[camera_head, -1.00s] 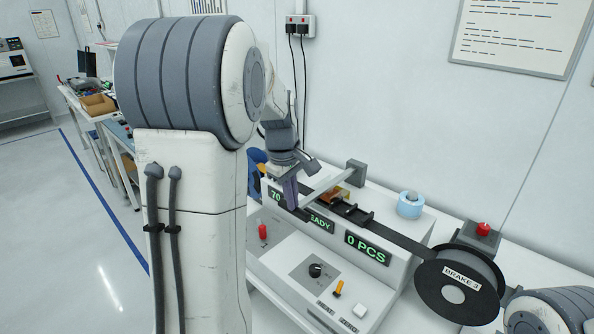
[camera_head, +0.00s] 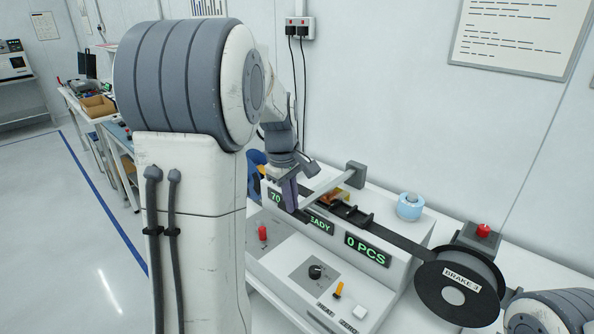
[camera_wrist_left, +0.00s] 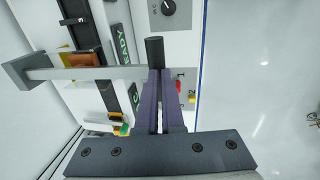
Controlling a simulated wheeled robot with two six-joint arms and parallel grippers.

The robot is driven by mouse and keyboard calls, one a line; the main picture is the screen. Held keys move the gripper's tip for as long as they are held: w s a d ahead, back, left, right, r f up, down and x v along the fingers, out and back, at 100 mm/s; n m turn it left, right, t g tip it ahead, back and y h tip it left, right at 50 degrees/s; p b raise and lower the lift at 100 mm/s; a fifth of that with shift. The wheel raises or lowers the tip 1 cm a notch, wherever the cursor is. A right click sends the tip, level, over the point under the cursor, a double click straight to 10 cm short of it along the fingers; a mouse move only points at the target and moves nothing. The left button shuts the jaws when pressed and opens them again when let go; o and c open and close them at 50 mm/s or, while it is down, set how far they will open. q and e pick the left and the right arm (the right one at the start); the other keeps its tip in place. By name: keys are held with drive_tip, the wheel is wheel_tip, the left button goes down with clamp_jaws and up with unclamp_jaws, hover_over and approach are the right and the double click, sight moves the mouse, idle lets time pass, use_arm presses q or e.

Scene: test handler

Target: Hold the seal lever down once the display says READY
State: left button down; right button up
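The seal lever (camera_head: 325,187) is a grey bar running from a grey block at the machine's back toward its front. In the left wrist view the lever (camera_wrist_left: 95,73) ends at a black handle (camera_wrist_left: 155,52). My left gripper (camera_head: 291,195) is at that handle end. Its purple fingers (camera_wrist_left: 158,75) are nearly together, with a thin light gap, and their tips meet the handle. I cannot tell how far down the lever is. My right gripper is out of view.
The display beside it (camera_head: 367,250) reads "0 PCS"; the left one (camera_head: 275,199) shows "70". A black reel (camera_head: 455,300) labelled BRAKE and a red button (camera_head: 483,230) stand to the right. A blue tape roll (camera_head: 410,206) sits behind. A black knob (camera_head: 315,272) is on the front panel.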

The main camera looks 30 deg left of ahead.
use_arm(q)
drive_tip(key=shift+s+f, duration=0.3)
drive_tip(key=shift+f, duration=0.45)
wheel_tip(320, 180, up, 15)
drive_tip(key=s+p, duration=0.2)
drive_tip(key=p, duration=0.1)
drive_tip(key=shift+a, duration=0.2)
drive_tip(key=shift+r, duration=0.1)
